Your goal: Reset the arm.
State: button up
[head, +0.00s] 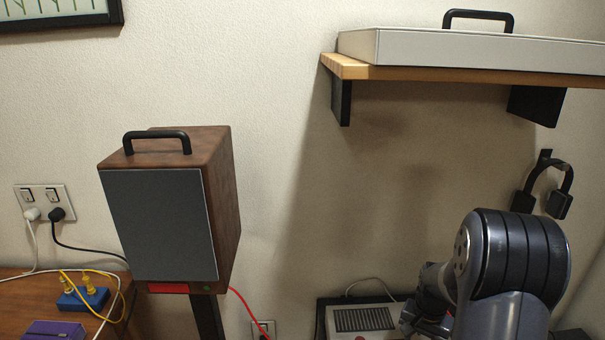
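My arm (508,262) stands at the lower right, with a large dark, ribbed joint nearest the camera. Its far end, with what looks like my gripper (424,318), reaches down behind that joint at the bottom of the picture. It is beside a light grey box with a dark grille (365,319); I cannot tell if they touch. The fingers are small and partly hidden, so I cannot see whether they are open, shut or holding anything.
A wooden speaker-like cabinet (160,222) with a black handle stands left of centre. A wooden shelf (440,73) at upper right bears a white case (470,48). Headphones (546,188) hang behind my arm. A wooden table (22,316) at lower left holds a blue block (84,299) and cables.

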notch_tip(320, 180, down, 5)
jog(key=shift+s+f, duration=0.1)
jog(key=shift+f, duration=0.1)
jog(key=shift+r+n+p, duration=0.15)
jog(key=shift+n+p, duration=0.35)
jog(key=shift+n, duration=0.6)
jog(key=n+p, duration=0.1)
jog(key=n, duration=0.2)
jog(key=shift+n+p, duration=0.35)
jog(key=shift+n, duration=0.05)
jog(key=n+p, duration=0.4)
jog(key=n, duration=0.2)
notch_tip(320, 180, up, 10)
jog(key=shift+r+b, duration=0.25)
jog(key=shift+b, duration=0.2)
jog(key=shift+a, duration=0.1)
